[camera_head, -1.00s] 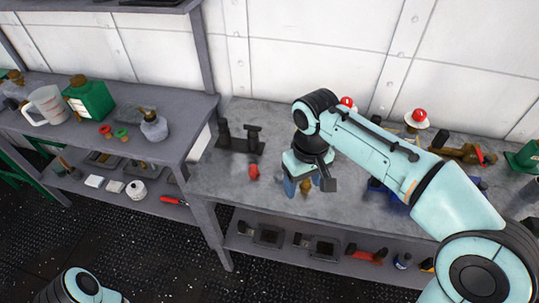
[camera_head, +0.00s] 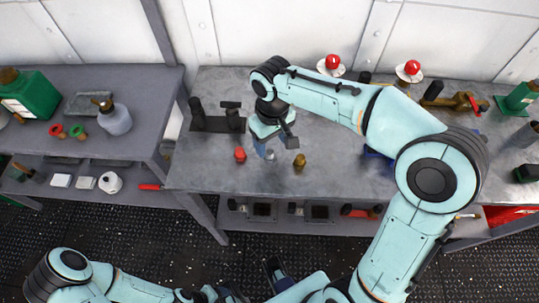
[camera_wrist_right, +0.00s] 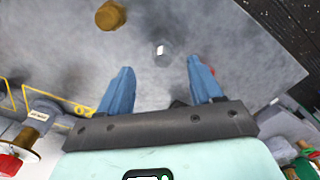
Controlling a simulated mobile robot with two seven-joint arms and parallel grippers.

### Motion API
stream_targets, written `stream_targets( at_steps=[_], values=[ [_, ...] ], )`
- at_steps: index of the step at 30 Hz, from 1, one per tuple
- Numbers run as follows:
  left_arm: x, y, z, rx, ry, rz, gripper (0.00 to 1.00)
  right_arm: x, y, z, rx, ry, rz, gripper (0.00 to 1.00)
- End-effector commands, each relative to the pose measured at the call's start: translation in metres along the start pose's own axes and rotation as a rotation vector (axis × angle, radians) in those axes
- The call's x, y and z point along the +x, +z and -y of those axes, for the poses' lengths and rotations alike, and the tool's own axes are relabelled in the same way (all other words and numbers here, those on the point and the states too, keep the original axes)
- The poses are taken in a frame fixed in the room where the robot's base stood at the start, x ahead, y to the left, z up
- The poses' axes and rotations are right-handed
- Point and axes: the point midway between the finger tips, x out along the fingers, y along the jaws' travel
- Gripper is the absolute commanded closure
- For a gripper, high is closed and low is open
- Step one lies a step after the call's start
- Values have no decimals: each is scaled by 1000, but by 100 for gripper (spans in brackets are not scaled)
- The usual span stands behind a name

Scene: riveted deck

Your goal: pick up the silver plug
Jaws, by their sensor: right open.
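The silver plug (camera_head: 269,154) stands on the grey workbench (camera_head: 215,175), between a red plug (camera_head: 239,155) and a brass plug (camera_head: 300,161). My right gripper (camera_head: 271,147) is over the bench at the silver plug, open and empty. In the right wrist view the silver plug (camera_wrist_right: 163,53) shows a small pale label and lies just beyond the gap between the blue fingertips (camera_wrist_right: 162,70), apart from both. The brass plug (camera_wrist_right: 110,15) is further off at upper left. My left arm crosses the bottom of the head view; its gripper (camera_head: 276,270) is only partly visible, its jaws unclear.
A black stand (camera_head: 218,123) is behind the red plug. Red-topped white discs (camera_head: 332,66) and a brass fitting (camera_head: 455,102) stand at the back and right. A side bench (camera_head: 60,90) at left holds bottles. Bare bench lies in front of the plugs.

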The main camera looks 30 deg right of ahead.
Motion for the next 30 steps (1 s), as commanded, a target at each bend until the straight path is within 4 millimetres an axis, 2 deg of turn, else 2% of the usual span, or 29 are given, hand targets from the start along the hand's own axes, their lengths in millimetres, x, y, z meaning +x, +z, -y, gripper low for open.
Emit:
stream_targets(
  at_steps=[4, 12, 21, 23, 24, 27, 30],
  values=[
    [2, 0, 0, 0, 0, 0, 34, 12, -1, 1, 0, 0, 1, 35],
    [7, 0, 2, 0, 0, 1, 34, 50, -3, 4, 0, 0, 1, 35],
    [7, 0, 2, 0, -1, 1, 34, 54, -3, 4, 0, 1, -1, 35],
    [7, 0, 2, 0, -1, 1, 34, 54, -3, 4, 0, 0, -1, 51],
    [7, 0, 2, 0, -1, 1, 34, 54, -3, 4, 0, 0, -1, 64],
    [7, 0, 2, 0, -1, 1, 34, 54, -3, 4, 0, 0, -1, 95],
    [7, 0, 2, 0, -1, 1, 34, 54, -3, 4, 0, 0, -1, 95]
  ],
)
